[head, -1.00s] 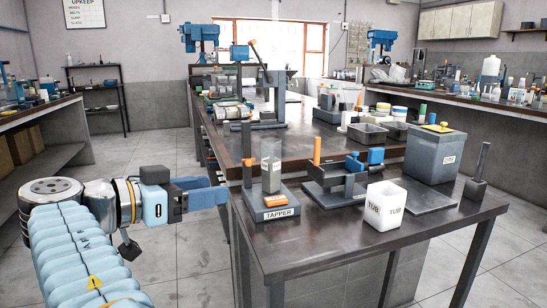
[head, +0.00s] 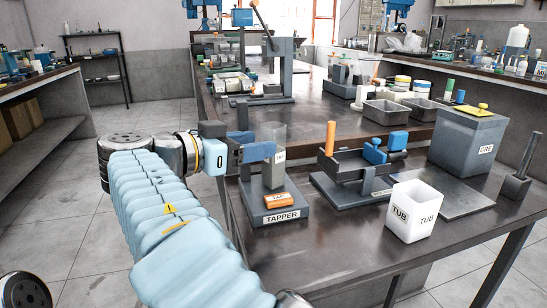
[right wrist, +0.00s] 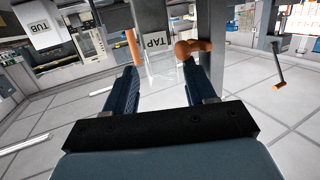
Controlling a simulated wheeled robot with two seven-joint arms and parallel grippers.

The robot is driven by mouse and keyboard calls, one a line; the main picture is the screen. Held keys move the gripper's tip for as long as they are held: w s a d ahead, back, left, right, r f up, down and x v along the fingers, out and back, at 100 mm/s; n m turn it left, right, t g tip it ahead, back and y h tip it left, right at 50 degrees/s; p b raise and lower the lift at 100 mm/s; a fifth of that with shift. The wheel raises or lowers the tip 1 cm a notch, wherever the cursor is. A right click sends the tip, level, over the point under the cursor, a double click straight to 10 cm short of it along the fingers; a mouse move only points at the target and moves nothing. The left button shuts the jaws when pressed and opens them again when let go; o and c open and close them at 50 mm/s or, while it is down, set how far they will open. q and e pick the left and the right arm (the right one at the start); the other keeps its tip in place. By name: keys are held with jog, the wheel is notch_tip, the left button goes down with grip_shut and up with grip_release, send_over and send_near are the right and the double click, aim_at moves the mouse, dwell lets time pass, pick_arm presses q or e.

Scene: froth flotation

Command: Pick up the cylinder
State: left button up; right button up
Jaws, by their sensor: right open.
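The clear cylinder (head: 273,138) stands upright on the grey tapper (head: 284,217), in the head view, at the near left corner of the bench. In the right wrist view it shows only faintly as a transparent shape. My right gripper (head: 260,146) is open, level and close to the cylinder, coming from its left. In the right wrist view its two dark blue fingers (right wrist: 160,68) are spread apart, with the grey block marked TAP (right wrist: 157,42) beyond them. I cannot tell whether the fingers touch the cylinder. My left gripper is not in view.
An orange button block (head: 278,200) lies on the tapper's front. To the right are a device with an orange post (head: 330,138), a white tub (head: 413,212) and a grey ore bin (head: 468,140). The floor left of the bench is clear.

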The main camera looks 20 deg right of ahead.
jog(key=p+x, duration=0.1)
jog(key=x, duration=0.4)
jog(key=shift+w+d, duration=0.15)
jog(key=shift+d, duration=0.05)
jog(key=shift+c, duration=0.3)
jog(key=c, duration=0.8)
jog(key=shift+r, duration=0.15)
